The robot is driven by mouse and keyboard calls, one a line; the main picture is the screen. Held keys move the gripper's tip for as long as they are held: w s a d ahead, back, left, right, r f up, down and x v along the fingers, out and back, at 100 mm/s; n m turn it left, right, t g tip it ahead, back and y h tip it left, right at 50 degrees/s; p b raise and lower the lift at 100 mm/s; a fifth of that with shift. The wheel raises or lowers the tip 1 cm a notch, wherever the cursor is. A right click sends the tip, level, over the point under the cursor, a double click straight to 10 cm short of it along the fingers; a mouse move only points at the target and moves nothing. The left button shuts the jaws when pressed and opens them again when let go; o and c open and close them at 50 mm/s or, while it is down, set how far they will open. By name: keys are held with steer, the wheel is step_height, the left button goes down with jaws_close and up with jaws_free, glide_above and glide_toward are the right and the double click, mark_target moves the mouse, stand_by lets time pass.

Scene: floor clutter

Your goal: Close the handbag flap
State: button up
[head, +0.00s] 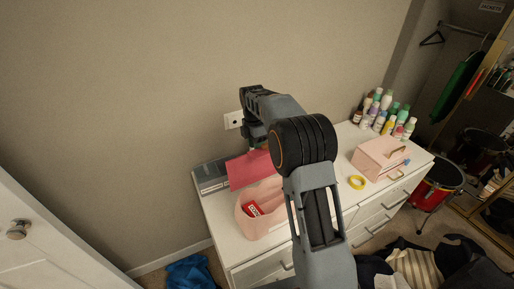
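A light pink handbag (245,222) stands on the white dresser top, left of my arm. Its top is open, and a red item with white marks (254,209) shows inside. A darker pink panel, which looks like the flap (248,169), is spread back from the bag's far side, toward the wall. My gripper (252,149) is above the far edge of this panel, mostly hidden by my own arm. I cannot tell whether it touches the panel or whether its fingers are open. My arm also hides the bag's right side.
A grey case (211,178) lies left of the flap. On the white dresser (338,191), a yellow ring (357,182), a pink box with a handle (377,160) and several bottles (384,112) stand to the right. The wall is close behind. Clothes lie on the floor in front.

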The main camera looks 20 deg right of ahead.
steer(key=shift+s+f, duration=0.1)
steer(key=shift+f, duration=0.6)
jaws_close()
